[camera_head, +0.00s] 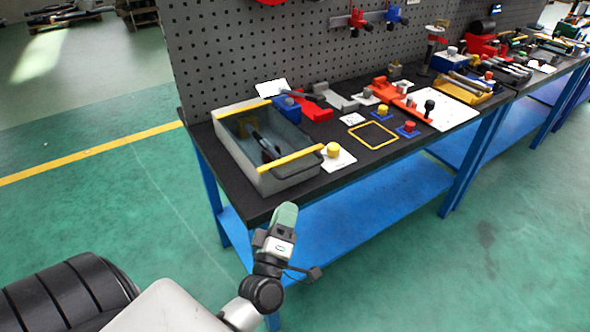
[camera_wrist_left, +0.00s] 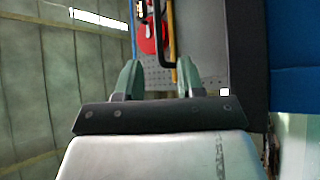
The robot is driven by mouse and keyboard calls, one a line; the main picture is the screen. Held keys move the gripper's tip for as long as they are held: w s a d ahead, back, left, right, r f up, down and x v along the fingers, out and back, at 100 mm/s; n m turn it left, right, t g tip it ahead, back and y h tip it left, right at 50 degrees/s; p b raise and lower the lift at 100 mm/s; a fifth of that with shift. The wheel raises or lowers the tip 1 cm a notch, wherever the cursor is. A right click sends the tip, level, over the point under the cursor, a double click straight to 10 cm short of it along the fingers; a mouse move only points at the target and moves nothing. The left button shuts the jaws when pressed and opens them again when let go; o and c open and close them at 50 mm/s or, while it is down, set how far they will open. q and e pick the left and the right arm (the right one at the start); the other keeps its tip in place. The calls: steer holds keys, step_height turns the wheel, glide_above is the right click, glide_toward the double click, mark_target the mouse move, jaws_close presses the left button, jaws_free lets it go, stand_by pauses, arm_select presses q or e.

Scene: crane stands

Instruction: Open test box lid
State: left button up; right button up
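The test box (camera_head: 261,178) is a grey box at the left end of the black-topped bench, with yellow strips along its far and near edges. A dark tool shows inside, seemingly through a clear lid; I cannot tell the lid's state for sure. My left gripper (camera_head: 285,213) is below and in front of the box, just off the bench's front edge. In the left wrist view, its green fingers (camera_wrist_left: 160,70) are apart and empty, with the handle (camera_wrist_left: 165,45) beyond them. My right gripper is not in view.
A grey pegboard (camera_head: 250,50) stands behind. The green floor in front is clear.

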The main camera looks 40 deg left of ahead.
mark_target(299, 169)
arm_select(q)
steer(key=p+x, duration=0.2)
steer(key=x, duration=0.8)
steer(key=shift+w+r, duration=0.2)
steer(key=shift+w, duration=0.1)
jaws_close()
